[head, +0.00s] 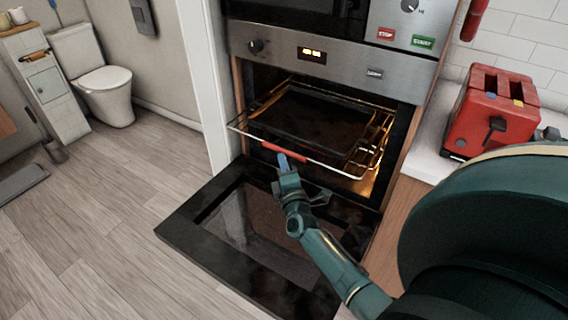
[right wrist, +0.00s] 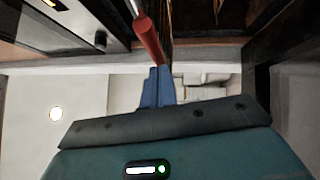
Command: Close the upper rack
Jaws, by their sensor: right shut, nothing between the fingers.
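The upper rack (head: 350,172) is a wire rack in the lit oven, and its front sticks out past the oven opening. A dark tray (head: 312,120) sits on it. The rack has a red handle (head: 284,151) at its front, which also shows in the right wrist view (right wrist: 149,40). My right gripper (head: 284,160) is shut and empty, its blue fingertips just below and in front of the red handle. In the right wrist view the fingertips (right wrist: 157,76) are close to the handle; I cannot tell whether they touch. My left gripper is not in view.
The oven door (head: 190,230) is folded down open, below my right arm. A red toaster (head: 490,115) stands on the counter (head: 432,160) to the right. A white post (head: 205,80) stands left of the oven.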

